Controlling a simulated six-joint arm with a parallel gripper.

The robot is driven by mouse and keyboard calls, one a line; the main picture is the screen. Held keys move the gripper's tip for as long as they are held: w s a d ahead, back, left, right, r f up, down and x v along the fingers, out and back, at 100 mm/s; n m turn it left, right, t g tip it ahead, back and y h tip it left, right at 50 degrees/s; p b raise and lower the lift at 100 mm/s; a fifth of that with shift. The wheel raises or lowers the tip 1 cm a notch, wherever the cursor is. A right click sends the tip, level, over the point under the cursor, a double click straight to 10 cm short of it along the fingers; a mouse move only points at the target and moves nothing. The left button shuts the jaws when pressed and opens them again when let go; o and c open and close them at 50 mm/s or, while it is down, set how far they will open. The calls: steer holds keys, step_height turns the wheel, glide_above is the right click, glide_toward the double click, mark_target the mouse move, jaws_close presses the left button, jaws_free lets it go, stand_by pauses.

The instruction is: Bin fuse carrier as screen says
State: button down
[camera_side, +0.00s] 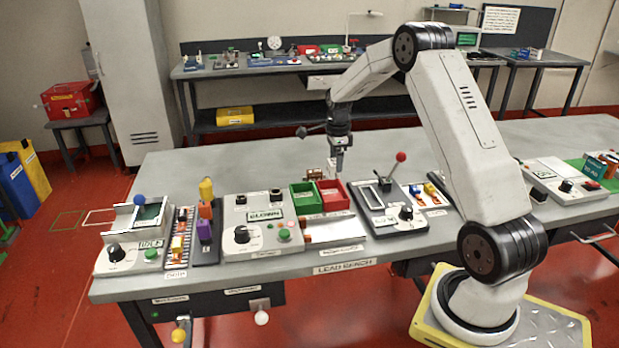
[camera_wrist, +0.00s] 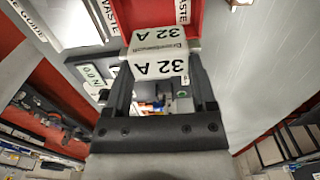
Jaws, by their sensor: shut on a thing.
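My gripper (camera_side: 338,160) is above and slightly behind the red bin (camera_side: 334,197) in the side view. In the wrist view my gripper (camera_wrist: 160,72) is shut on a white fuse carrier (camera_wrist: 158,66) marked "32 A", with one finger on each side of it. The red bin (camera_wrist: 158,14), beside "WASTE" labels, lies beyond the carrier there. The green bin (camera_side: 306,199) stands left of the red bin.
A device with a red-balled lever (camera_side: 401,157) stands right of the bins. A small brown item (camera_side: 314,174) is behind them. Left of the tester are a purple-and-orange block (camera_side: 204,225) and another device (camera_side: 133,238). The rear of the bench is mostly clear.

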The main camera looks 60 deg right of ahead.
steer(key=shift+f, duration=3.9)
steer(key=shift+f, duration=0.25)
jaws_free()
steer(key=shift+r, duration=3.95)
steer(key=s+a+r+n+t, duration=0.1)
steer(key=s+a+n, duration=0.3)
steer(key=a+n, duration=0.7)
steer(key=s+a+r+n+t, duration=0.1)
steer(key=s+a+r+n, duration=0.15)
steer(key=a+n, duration=0.85)
steer(key=s+a+f+n, duration=0.1)
steer(key=s+a+n, duration=0.4)
steer(key=s+a, duration=0.3)
steer(key=shift+a+f+t, duration=0.3)
steer(key=shift+a, duration=0.25)
